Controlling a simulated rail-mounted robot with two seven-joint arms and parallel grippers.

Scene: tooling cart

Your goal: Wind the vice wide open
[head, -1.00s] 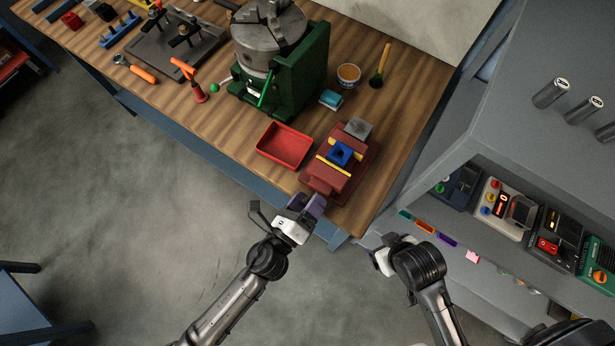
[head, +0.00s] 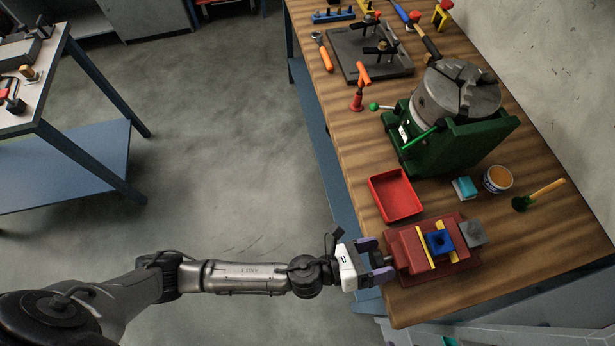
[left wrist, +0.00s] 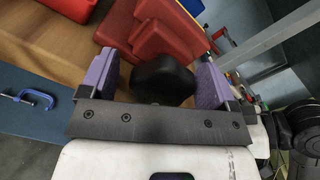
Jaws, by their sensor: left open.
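The vice (head: 408,248) is dark red with two yellow jaw strips and sits at the bench's near end. A blue block (head: 440,242) sits between the strips. In the left wrist view the vice's red body (left wrist: 158,38) is just ahead. My left gripper (head: 377,260) is at the vice's front end, its purple fingers apart. In the left wrist view a black rounded knob (left wrist: 163,80) lies between the open fingers, with gaps at its sides. The vice's handle is hidden behind my gripper in the head view. My right gripper is out of view.
A red tray (head: 396,196) lies beside the vice. Behind are a green-based chuck (head: 455,140), a teal block (head: 464,188), a round tin (head: 498,178) and a brush (head: 538,195). A grey block (head: 473,233) adjoins the vice. Floor to the left is open.

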